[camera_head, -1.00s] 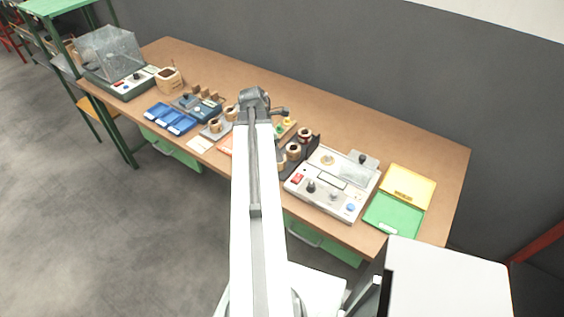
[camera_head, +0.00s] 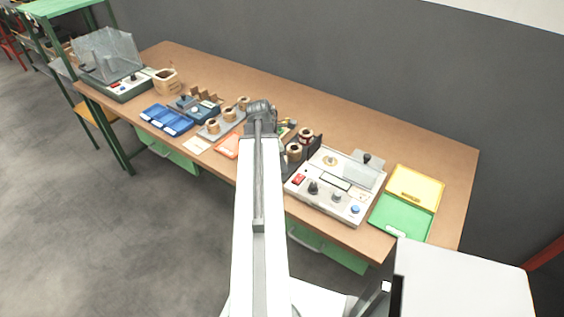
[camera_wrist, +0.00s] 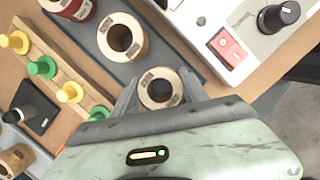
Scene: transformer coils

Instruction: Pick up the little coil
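The little coil (camera_wrist: 160,96), tan with a dark round hole and a printed label, stands between the two fingers of my gripper (camera_wrist: 158,86) in the wrist view. The fingers are apart, one on each side of it; whether they touch it I cannot tell. The coil sits at the near end of a dark tray (camera_wrist: 165,38). In the head view my arm's end hides the coil and the fingertips. A larger tan coil (camera_wrist: 122,38) stands just beyond it on the tray, also seen in the head view (camera_head: 294,151). A red-wound coil (camera_wrist: 78,8) stands farther along.
A white control unit (camera_head: 335,187) with a red switch (camera_wrist: 229,47) stands close to the right. A wooden strip (camera_wrist: 60,85) with yellow and green posts lies left. Green and yellow trays (camera_head: 403,213) lie at the right end. The table's back strip is clear.

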